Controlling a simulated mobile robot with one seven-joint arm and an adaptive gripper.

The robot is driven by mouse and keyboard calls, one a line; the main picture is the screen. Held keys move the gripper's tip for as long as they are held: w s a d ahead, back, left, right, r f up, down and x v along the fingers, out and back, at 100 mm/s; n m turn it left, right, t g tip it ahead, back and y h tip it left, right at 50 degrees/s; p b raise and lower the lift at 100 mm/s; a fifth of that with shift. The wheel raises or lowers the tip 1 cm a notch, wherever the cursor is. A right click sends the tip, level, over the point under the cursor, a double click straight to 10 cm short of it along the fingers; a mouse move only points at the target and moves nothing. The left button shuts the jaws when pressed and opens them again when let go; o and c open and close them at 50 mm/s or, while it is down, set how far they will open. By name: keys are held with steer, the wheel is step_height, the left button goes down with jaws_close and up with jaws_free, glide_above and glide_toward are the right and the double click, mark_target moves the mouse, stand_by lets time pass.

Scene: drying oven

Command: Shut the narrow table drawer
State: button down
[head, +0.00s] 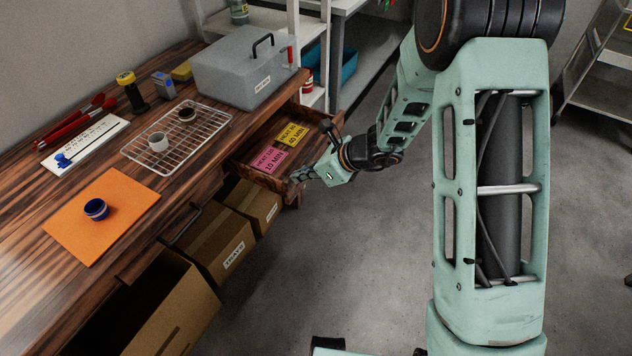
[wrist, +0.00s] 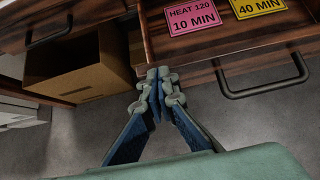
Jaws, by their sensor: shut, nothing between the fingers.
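The narrow table drawer (head: 262,180) stands pulled out from the wooden table. Inside lie a pink card (head: 268,158) reading "HEAT 120 10 MIN" and a yellow card (head: 291,134) reading "40 MIN". My gripper (head: 303,175) is shut and empty, at the drawer's front near its left end. In the wrist view the fingertips (wrist: 160,76) meet just at the left end of the drawer front (wrist: 212,72), beside the dark bar handle (wrist: 265,88). I cannot tell whether they touch the wood.
Cardboard boxes (head: 224,245) stand below the table, left of the drawer. A white shelf stands behind the drawer. The grey floor in front is clear.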

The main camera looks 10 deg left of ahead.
steer(key=w+a, duration=0.2)
steer(key=a, duration=0.3)
steer(key=w+a+p, duration=0.1)
steer(key=w+a, duration=0.1)
steer(key=a, duration=0.3)
steer(key=w+a+p, duration=0.1)
steer(key=a, duration=0.4)
steer(key=shift+w+a, duration=0.35)
steer(key=shift+w, duration=0.05)
